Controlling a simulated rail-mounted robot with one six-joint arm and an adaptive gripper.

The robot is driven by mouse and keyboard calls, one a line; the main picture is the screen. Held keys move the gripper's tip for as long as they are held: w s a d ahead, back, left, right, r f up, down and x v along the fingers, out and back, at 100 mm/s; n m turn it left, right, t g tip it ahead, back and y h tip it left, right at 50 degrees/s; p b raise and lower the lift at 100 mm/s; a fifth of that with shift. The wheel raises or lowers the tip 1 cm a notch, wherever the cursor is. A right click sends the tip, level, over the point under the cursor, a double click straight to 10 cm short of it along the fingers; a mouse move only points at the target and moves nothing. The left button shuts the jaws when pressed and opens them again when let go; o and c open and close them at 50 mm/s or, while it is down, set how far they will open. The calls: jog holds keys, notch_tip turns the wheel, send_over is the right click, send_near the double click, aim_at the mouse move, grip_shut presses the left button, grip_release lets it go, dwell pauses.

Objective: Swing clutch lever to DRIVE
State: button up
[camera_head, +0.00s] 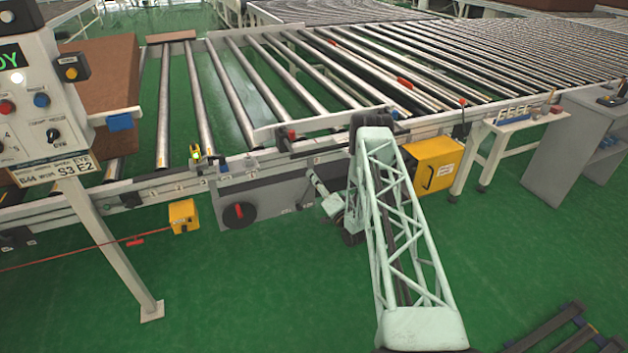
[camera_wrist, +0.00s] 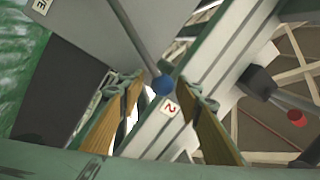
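In the wrist view a grey lever with a blue knob (camera_wrist: 163,85) reaches in from the top, and the knob sits between my gripper's (camera_wrist: 160,92) two fingers. The fingers have yellow-brown pads and stand apart, with gaps beside the knob. I cannot tell whether this is the clutch lever. A second dark lever with a red knob (camera_wrist: 297,117) lies to the right, outside the fingers. In the head view my gripper is small and partly hidden behind the arm, beside the grey rod (camera_head: 318,186) on the conveyor's front side. No DRIVE label is readable.
The roller conveyor (camera_head: 232,95) runs along the back. A grey panel with a red-handled rotary switch (camera_head: 239,214) is on its front. A yellow box (camera_head: 434,165) stands right of my arm, and a control post (camera_head: 110,240) at the left. The green floor in front is mostly clear.

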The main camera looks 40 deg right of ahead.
jog(key=v, duration=1.2)
dwell(0.4)
dwell(0.3)
